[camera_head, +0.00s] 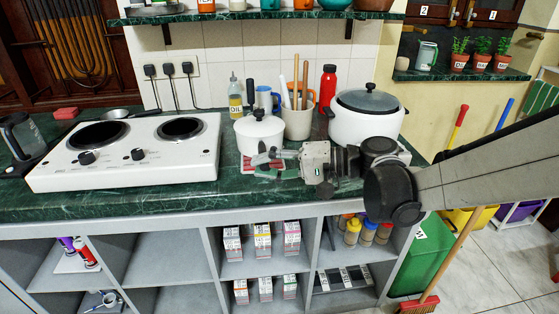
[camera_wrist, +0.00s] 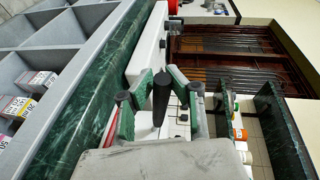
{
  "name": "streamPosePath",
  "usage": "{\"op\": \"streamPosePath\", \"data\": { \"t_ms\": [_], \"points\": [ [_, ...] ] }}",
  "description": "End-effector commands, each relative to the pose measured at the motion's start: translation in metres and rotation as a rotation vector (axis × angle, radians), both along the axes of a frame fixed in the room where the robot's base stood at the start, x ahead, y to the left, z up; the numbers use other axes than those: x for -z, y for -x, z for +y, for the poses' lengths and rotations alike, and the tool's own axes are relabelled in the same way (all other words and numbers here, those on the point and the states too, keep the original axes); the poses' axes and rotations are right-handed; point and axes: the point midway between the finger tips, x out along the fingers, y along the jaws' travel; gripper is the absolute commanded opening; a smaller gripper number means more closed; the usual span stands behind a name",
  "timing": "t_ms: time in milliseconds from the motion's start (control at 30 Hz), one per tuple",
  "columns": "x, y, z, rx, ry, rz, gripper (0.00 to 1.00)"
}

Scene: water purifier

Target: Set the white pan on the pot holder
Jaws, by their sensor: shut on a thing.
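The white pan (camera_head: 259,134), lidded with a dark knob, stands upright on the counter right of the stove. A red and white pot holder (camera_head: 247,166) shows at its lower front edge, mostly hidden by the pan and gripper; I cannot tell whether the pan rests fully on it. My gripper (camera_head: 262,162) reaches in from the right, low at the pan's front. In the wrist view the gripper (camera_wrist: 160,95) has its green-padded fingers on either side of a black handle (camera_wrist: 161,90), and it is shut on it.
A white two-burner stove (camera_head: 130,150) stands at left. Behind the pan are an oil bottle (camera_head: 235,98), a blue mug (camera_head: 266,99) and a utensil crock (camera_head: 298,122). A large white cooker (camera_head: 362,122) stands close behind my arm. The green counter's front strip (camera_head: 130,203) is clear.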

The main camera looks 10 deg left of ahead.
Motion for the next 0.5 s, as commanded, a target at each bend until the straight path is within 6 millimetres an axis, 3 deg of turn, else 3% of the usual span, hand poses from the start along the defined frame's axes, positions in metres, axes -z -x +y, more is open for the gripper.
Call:
{"op": "streamPosePath", "data": {
  "t_ms": [267,500],
  "points": [
    [0.012,-0.007,-0.003,0.0,-0.001,-0.002,0.0],
    [0.042,-0.006,-0.003,0.0,-0.001,-0.002,0.0]
  ]
}}
